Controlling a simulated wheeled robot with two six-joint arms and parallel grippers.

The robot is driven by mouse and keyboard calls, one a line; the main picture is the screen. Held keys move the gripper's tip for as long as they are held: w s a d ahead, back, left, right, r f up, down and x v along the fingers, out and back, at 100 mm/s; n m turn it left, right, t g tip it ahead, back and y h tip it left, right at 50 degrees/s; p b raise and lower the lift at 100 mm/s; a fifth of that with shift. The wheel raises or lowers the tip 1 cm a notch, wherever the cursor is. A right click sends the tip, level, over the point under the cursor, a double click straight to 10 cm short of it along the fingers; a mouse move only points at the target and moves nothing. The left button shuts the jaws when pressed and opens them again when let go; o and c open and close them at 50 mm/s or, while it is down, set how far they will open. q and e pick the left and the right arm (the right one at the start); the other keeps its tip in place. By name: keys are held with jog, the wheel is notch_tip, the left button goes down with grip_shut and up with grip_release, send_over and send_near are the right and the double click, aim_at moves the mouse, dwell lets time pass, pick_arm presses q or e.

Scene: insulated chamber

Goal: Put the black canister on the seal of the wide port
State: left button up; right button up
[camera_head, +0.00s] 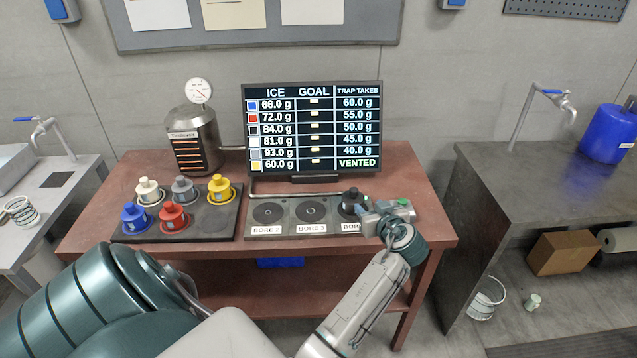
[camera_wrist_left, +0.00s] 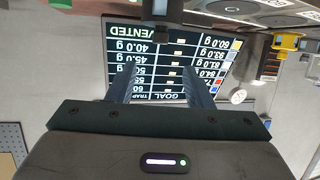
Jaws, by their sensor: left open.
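The black canister (camera_head: 352,196) stands upright at the rightmost port of the dark bore plate (camera_head: 289,229). That port is mostly hidden by it and my gripper. Two bare ports show to its left, labelled BORE 2 (camera_head: 268,213) and BORE 3 (camera_head: 310,211). I cannot tell from the picture which port is the wide one. My left gripper (camera_head: 367,208) is open, close beside the canister on its right; I cannot tell whether they touch. In the left wrist view, which is upside down, both fingers (camera_wrist_left: 163,88) are apart with nothing held between them. My right gripper is not in view.
A dark tray (camera_head: 220,222) at left holds blue, red, white, grey and yellow canisters. A screen (camera_head: 313,125) stands behind the bores, with a thin pipe before it. A metal vessel (camera_head: 194,138) with a gauge stands back left. The red-brown table's (camera_head: 420,190) right end is mostly clear.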

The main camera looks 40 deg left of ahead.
pick_arm(q)
jog(key=s+d+f+m+t+h, duration=0.1)
jog(key=s+d+f+m+h, duration=0.15)
jog(key=f, duration=0.55)
jog(key=s+d+f+m+t+h, duration=0.1)
jog(key=s+d+f+m+h, duration=0.2)
jog(key=f, duration=0.4)
jog(key=s+d+f+m+t+h, duration=0.1)
jog(key=f+m+h, duration=0.2)
jog(key=f+m, duration=0.35)
jog(key=s+f+g+h, duration=0.1)
jog(key=s+f+g, duration=0.1)
jog(key=s+f, duration=0.6)
jog(key=s+f+g, duration=0.1)
jog(key=s+f, duration=0.3)
jog(key=f, duration=0.8)
jog(key=s+f+g, duration=0.2)
jog(key=s+f, duration=0.4)
jog(key=s, duration=0.5)
jog(key=s+a+f+g+h, duration=0.1)
jog(key=s+f, duration=0.5)
jog(key=s, duration=0.6)
jog(key=s+a+f+g, duration=0.1)
jog(key=s+f+g, duration=0.2)
jog(key=s, duration=0.9)
notch_tip(320, 180, down, 3)
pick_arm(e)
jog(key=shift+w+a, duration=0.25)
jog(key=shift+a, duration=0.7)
